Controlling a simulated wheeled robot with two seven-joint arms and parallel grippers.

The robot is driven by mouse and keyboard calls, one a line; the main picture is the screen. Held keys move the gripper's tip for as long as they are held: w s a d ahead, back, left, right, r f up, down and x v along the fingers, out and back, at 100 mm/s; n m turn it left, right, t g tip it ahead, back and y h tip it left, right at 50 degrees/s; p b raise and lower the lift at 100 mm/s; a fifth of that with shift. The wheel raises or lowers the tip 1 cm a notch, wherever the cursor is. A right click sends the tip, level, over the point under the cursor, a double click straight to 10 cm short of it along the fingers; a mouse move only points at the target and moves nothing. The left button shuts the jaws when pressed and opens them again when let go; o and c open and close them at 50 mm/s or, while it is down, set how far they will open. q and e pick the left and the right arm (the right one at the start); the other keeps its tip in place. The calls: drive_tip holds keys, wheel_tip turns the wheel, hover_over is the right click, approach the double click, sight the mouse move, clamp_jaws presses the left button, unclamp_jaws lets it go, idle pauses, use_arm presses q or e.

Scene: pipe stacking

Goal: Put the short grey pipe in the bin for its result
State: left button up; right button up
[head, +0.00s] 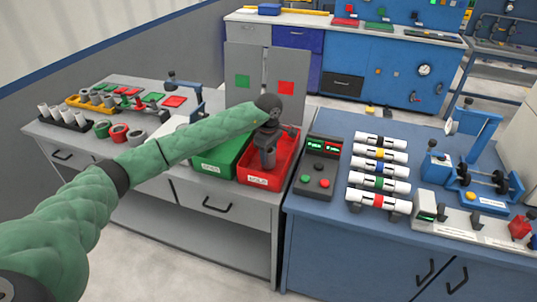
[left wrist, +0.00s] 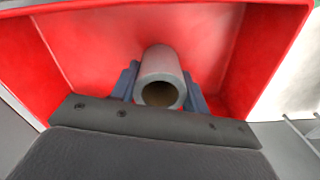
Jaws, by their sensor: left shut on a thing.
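A short grey pipe (left wrist: 160,78) shows in the left wrist view, its open end facing the camera. My left gripper (left wrist: 160,90) is shut on it, with a blue-grey finger on each side. In the head view my left gripper (head: 267,160) points down over the red bin (head: 289,165), its lower part within the bin's outline. The bin's red walls (left wrist: 90,50) surround the pipe in the wrist view; I cannot tell whether the pipe touches the floor. The green bin (head: 215,161) stands just left of the red one. My right gripper is not in view.
A tester box (head: 320,165) with green and red displays stands right of the red bin. A rack of white pipes with coloured bands (head: 380,170) is farther right. Grey panels with green and red squares (head: 243,82) stand behind the bins. Pipes and cups (head: 103,129) crowd the left bench.

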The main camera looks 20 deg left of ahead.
use_arm(q)
drive_tip(key=shift+f+b, duration=0.35)
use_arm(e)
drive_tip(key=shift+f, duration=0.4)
use_arm(q)
drive_tip(key=o, duration=1.2)
drive_tip(key=shift+w+r, duration=0.1)
drive_tip(key=shift+r, duration=0.35)
drive_tip(key=shift+r+b, duration=1.05)
drive_tip(key=shift+r, duration=2.4)
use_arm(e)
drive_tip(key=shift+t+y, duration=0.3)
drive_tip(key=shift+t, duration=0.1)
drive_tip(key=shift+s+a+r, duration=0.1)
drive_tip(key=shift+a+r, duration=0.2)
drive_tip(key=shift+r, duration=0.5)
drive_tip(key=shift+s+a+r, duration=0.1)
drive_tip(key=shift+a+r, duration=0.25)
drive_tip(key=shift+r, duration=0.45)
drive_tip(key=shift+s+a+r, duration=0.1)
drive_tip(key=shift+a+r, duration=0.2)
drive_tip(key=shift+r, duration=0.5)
